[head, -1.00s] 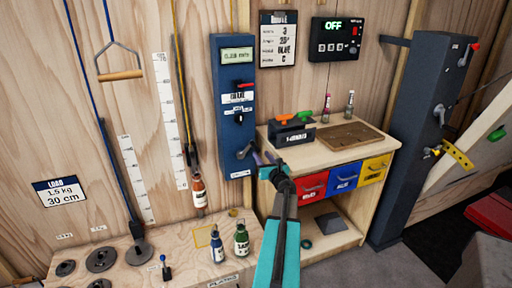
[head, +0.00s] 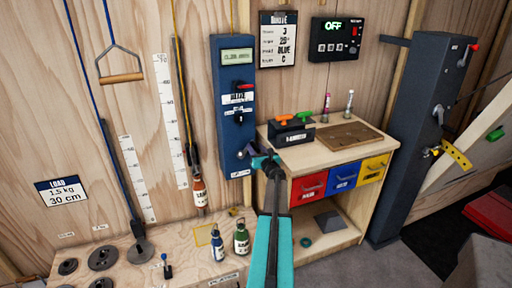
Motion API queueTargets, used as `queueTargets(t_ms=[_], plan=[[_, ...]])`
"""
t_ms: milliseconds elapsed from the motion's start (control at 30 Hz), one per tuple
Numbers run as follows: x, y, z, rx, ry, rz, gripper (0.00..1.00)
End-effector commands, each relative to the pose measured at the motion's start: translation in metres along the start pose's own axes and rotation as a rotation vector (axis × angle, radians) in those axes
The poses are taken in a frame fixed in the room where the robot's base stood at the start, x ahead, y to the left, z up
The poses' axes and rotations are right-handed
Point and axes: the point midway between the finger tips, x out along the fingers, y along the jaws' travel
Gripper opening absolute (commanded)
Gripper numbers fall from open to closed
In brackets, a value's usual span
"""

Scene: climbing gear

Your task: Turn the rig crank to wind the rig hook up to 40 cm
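The blue rig box (head: 229,101) is mounted on the wooden wall, with a small display, a red lever and a black knob. A dark crank (head: 242,154) sits low on its front, partly hidden by my gripper. My gripper (head: 257,160) is at the crank's handle end, at the box's lower right. Its fingers are small and overlap the handle, so contact and opening cannot be told. A yellow rope runs down the wall to a dark hook (head: 190,155), with an orange-brown bottle (head: 199,193) hanging below it. A white scale (head: 169,120) stands left of this rope.
A wooden cabinet (head: 330,236) with red, blue and yellow drawers stands right of my gripper. A bench (head: 190,262) below holds two bottles and several weight discs. A blue post (head: 432,95) stands at the right. A wooden handle (head: 121,77) hangs at the left.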

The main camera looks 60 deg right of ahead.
Motion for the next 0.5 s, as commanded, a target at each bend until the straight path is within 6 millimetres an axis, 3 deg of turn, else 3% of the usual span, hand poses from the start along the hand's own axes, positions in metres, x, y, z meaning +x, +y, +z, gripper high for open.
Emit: queueTargets(t_ms=[467, 500], plan=[[0.0069, 0.0, -0.0001, 0.0, 0.0, 0.0, 0.37], [0.0069, 0.0, -0.0001, 0.0, 0.0, 0.0, 0.34]])
